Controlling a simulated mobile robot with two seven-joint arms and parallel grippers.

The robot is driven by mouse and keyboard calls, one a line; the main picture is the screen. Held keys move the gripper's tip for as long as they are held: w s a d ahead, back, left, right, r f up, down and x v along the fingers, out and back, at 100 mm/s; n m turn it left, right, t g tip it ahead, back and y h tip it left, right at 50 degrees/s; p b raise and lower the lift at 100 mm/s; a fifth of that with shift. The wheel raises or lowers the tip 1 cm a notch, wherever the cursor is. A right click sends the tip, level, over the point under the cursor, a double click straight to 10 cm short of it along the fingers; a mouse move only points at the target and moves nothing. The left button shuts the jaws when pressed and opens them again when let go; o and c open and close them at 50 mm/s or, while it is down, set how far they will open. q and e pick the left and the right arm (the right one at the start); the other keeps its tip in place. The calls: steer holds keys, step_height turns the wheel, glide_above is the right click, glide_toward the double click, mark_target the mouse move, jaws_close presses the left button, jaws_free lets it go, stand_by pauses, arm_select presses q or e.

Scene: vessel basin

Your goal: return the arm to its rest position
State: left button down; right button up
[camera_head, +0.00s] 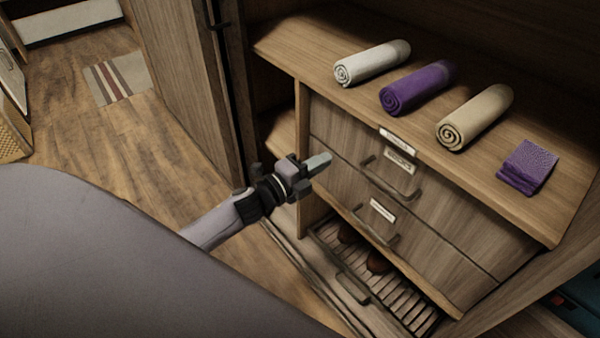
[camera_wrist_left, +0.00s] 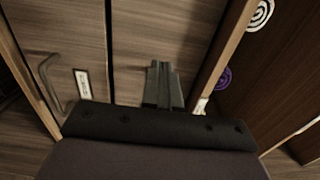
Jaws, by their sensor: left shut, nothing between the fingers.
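My left gripper (camera_head: 318,164) is in front of the upper drawer (camera_head: 340,140) of the wooden cabinet, near its left end. Its fingers are closed together with nothing between them. In the left wrist view the shut fingers (camera_wrist_left: 163,84) point at the drawer fronts (camera_wrist_left: 150,35). I cannot tell whether the fingertips touch the drawer front. My right gripper is not in view.
A white (camera_head: 371,63), a purple (camera_head: 417,88) and a beige rolled towel (camera_head: 473,118) lie on the cabinet top beside a folded purple cloth (camera_head: 527,167). A slatted bottom rack (camera_head: 400,300) holds brown shoes (camera_head: 378,262). Open floor (camera_head: 80,150) lies left.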

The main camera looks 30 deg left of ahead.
arm_select(q)
steer(key=s+d+f+n+g+y+p, duration=0.1)
steer(key=s+n+g+p, duration=0.1)
steer(key=s+n, duration=0.4)
steer(key=s+d+f+n+g+y+p, duration=0.1)
steer(key=s+n+p, duration=0.4)
steer(key=s, duration=0.5)
steer(key=s+d+f+n+g+y+p, duration=0.1)
steer(key=s+d+n+g+y+p, duration=0.1)
steer(key=s+n, duration=0.6)
steer(key=shift+s+f+n+g+p, duration=0.2)
steer(key=shift+s+n+g+p, duration=0.15)
steer(key=shift+g+p, duration=0.4)
